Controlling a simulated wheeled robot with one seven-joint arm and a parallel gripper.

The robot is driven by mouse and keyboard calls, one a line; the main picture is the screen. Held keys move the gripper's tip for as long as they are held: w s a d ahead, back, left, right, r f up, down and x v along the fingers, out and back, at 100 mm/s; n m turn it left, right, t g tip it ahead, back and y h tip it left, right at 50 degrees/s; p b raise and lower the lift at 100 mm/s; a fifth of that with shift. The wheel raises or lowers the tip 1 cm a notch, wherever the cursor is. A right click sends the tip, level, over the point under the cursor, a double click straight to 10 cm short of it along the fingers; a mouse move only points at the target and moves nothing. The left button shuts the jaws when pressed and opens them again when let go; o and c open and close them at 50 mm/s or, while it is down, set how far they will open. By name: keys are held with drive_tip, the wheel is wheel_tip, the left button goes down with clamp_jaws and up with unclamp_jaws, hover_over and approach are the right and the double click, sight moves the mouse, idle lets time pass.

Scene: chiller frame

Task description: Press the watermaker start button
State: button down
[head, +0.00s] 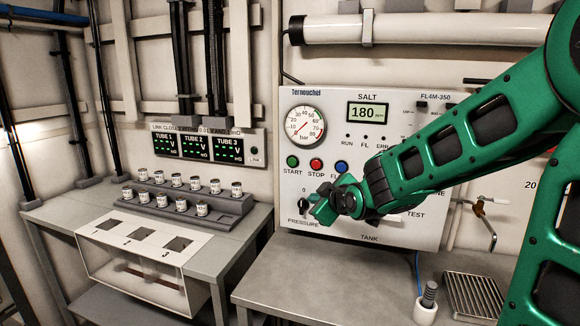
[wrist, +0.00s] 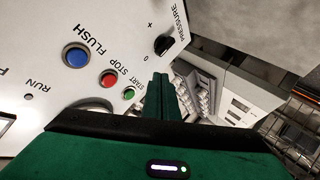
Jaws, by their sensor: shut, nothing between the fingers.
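The green START button (head: 292,162) is at the left of the button row on the white watermaker panel (head: 430,210). My gripper (head: 318,206) is shut and empty, in front of the panel near the PRESSURE knob (head: 304,201), below and right of START. In the wrist view my closed fingers (wrist: 161,82) point toward the panel's edge. I see no contact with the button.
The blue FLUSH button (wrist: 76,56) is beside STOP. A gauge (head: 305,125) and a display reading 180 (head: 368,112) sit above. At left, a grey bench (head: 65,216) holds a stepped rack of small cans (head: 185,203). A metal counter (head: 330,270) lies below the panel.

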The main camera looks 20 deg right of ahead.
sight(292, 162)
drive_tip(key=w+a+r+n+t+y, duration=0.2)
drive_tip(key=w+a+r, duration=0.3)
drive_tip(key=a, duration=0.3)
drive_tip(key=shift+a+r+n+t+y, duration=0.25)
drive_tip(key=shift+n+t+y, duration=0.05)
drive_tip(key=shift+n+t, duration=0.55)
drive_tip(key=shift+w+d, duration=0.1)
drive_tip(key=shift+w, duration=0.05)
drive_tip(key=w+d, duration=0.5)
drive_tip(key=w, duration=0.2)
drive_tip(key=shift+w+d, duration=0.55)
drive_tip(key=shift+w, duration=0.05)
idle(2.2)
idle(0.4)
drive_tip(key=shift+s+a, duration=0.55)
drive_tip(key=shift+s, duration=0.2)
